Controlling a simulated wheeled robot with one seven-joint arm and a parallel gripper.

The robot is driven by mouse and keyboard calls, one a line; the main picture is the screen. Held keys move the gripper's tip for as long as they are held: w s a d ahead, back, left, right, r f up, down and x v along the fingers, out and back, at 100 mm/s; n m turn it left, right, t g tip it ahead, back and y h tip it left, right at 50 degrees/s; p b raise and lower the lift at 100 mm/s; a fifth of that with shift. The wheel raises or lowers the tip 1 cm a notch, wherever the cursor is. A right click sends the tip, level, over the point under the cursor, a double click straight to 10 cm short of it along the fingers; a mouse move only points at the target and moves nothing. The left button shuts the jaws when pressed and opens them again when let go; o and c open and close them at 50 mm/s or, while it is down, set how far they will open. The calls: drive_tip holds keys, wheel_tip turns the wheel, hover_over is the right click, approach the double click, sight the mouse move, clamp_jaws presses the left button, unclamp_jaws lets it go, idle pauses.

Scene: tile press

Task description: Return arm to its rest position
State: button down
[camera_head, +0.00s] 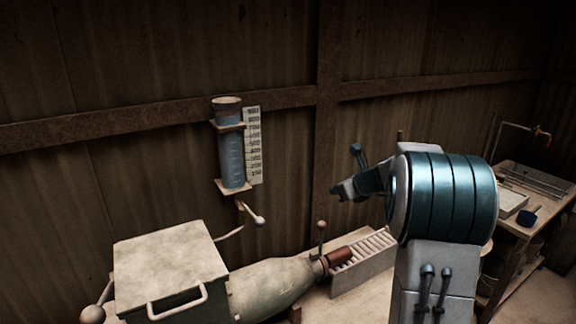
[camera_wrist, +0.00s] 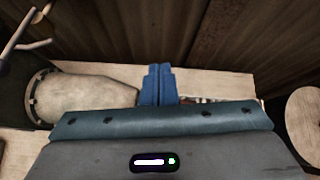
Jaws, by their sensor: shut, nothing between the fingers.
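My gripper (camera_wrist: 157,84) is shut and empty, its blue fingers together in the middle of the wrist view. In the head view my arm rises at the right, with a large teal ribbed joint, and part of my gripper shows left of it. It is raised in front of the wooden wall, above the slatted end of the press, and touches nothing that I can see. The tile press (camera_head: 273,287) has a pale tapered barrel with a reddish-brown nozzle (camera_head: 340,257). The barrel also shows at the left of the wrist view (camera_wrist: 85,98).
A pale box (camera_head: 168,262) with a handle joins the barrel at the lower left. A slatted rack (camera_head: 364,262) stands beyond the nozzle. A water cylinder (camera_head: 230,150) with a scale hangs on the wall. A bench (camera_head: 515,222) with a sink and tap stands at the right.

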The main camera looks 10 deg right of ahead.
drive_tip(key=s+a+r+n+g, duration=0.1)
drive_tip(key=s+a+n+g, duration=0.1)
drive_tip(key=s+a+n, duration=0.7)
drive_tip(key=s+a+r+n+g, duration=0.1)
drive_tip(key=s+a+n+g, duration=0.1)
drive_tip(key=s+a+n, duration=0.6)
drive_tip(key=s+d+f+n+g+h, duration=0.1)
drive_tip(key=s+f+n+h, duration=0.1)
drive_tip(key=s+n, duration=0.4)
drive_tip(key=s+d+f+n+g+h, duration=0.1)
drive_tip(key=s+n, duration=0.6)
drive_tip(key=s, duration=0.8)
wheel_tip(320, 180, down, 2)
drive_tip(key=shift+f+h+b, duration=0.1)
drive_tip(key=shift+h+b, duration=0.2)
drive_tip(key=shift+h, duration=0.2)
drive_tip(key=shift+s+d, duration=0.1)
